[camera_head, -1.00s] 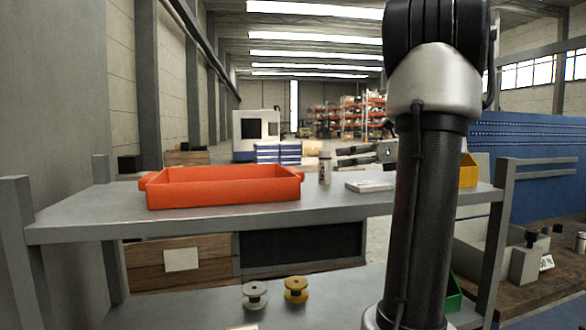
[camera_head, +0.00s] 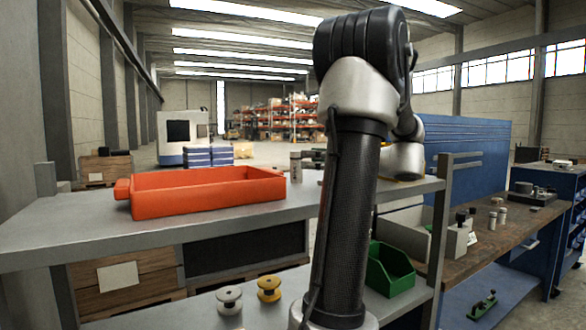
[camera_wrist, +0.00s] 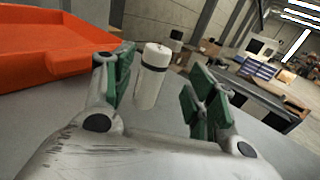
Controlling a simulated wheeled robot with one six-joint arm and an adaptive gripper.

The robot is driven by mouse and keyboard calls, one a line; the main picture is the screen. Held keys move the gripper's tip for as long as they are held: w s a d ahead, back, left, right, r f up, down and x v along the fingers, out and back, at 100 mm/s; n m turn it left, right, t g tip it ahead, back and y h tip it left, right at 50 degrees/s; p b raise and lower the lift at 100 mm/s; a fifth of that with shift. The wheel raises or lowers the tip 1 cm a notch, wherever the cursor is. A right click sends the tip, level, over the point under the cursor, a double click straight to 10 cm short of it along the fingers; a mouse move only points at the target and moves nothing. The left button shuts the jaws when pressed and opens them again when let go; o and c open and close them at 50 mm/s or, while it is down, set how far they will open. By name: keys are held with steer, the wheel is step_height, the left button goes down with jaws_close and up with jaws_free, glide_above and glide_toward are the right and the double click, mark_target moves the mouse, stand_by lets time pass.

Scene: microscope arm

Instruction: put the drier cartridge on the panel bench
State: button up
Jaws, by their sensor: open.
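The drier cartridge appears to be the white cylinder with a dark band (camera_head: 295,168), standing upright on the grey shelf (camera_head: 60,236) right of the orange tray. In the wrist view the cartridge (camera_wrist: 149,82) stands just beyond and between the green-padded fingers of my gripper (camera_wrist: 160,88), nearer the left finger. The fingers are open and hold nothing. In the head view my arm hides the gripper. The panel bench seems to be the wooden-topped bench (camera_head: 466,266) at the right, before a blue panel (camera_head: 465,145).
The orange tray (camera_head: 205,192) fills much of the shelf, close to the cartridge. Grey and yellow spools (camera_head: 268,289) and a green bin (camera_head: 389,270) sit on the lower shelf. The bench holds grey blocks and small cylinders (camera_head: 502,217); its front has bare room. A shelf post (camera_head: 438,240) stands between.

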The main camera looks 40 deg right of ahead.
mark_target(296, 156)
steer(key=x, duration=0.5)
steer(key=shift+w+a+r, duration=0.1)
steer(key=shift+w+a, duration=0.1)
steer(key=shift+a, duration=0.2)
steer(key=shift+c, duration=0.5)
steer(key=c, duration=1.1)
